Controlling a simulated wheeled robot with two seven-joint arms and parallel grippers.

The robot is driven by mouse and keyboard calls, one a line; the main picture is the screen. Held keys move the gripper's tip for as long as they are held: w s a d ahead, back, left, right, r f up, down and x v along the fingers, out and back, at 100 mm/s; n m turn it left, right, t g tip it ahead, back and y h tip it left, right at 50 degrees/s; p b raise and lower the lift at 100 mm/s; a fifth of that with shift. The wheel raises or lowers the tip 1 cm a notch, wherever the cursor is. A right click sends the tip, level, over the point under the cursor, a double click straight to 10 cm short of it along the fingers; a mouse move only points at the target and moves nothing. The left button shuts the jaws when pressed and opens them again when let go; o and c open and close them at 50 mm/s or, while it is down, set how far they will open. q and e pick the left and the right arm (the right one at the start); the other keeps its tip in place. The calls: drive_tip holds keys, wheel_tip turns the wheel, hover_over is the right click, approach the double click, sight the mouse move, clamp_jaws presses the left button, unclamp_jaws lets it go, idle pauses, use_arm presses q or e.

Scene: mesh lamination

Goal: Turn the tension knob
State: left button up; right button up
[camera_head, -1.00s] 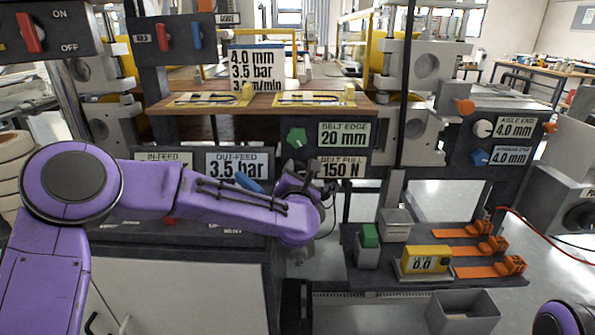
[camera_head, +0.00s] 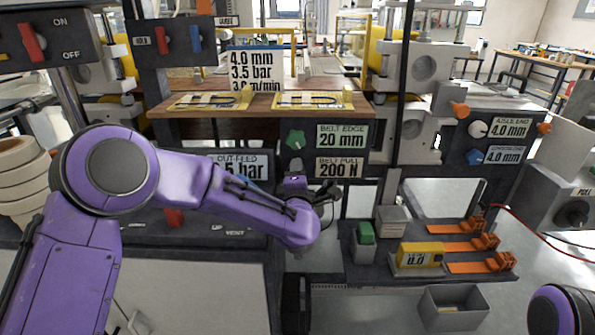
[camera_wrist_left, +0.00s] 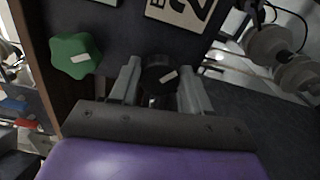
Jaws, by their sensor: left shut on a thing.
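The black tension knob (camera_wrist_left: 160,74) with a white mark sits between the two fingers of my left gripper (camera_wrist_left: 158,84) in the left wrist view. The fingers are shut on it, one on each side. In the head view my left gripper (camera_head: 294,182) is at the dark panel, just left of the "BELT PULL" display (camera_head: 339,167), which reads 200 N. My gripper and wrist mostly hide the knob there. My right gripper is out of view; only a purple part of that arm shows at the lower right.
A green star-shaped knob (camera_head: 295,139) sits just above, beside the "BELT EDGE" 20 mm display (camera_head: 342,135); it also shows in the left wrist view (camera_wrist_left: 74,55). The wooden board (camera_head: 160,108) juts out above. A bench with orange clamps (camera_head: 487,241) stands at right.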

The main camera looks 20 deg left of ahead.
use_arm(q)
drive_tip(key=shift+m, duration=0.5)
drive_tip(key=shift+p, duration=0.3)
drive_tip(key=o, duration=1.1)
drive_tip(key=shift+c, duration=0.2)
drive_tip(key=v, duration=1)
drive_tip(key=shift+s+b, duration=0.3)
drive_tip(key=shift+b, duration=0.15)
drive_tip(key=shift+d, duration=0.1)
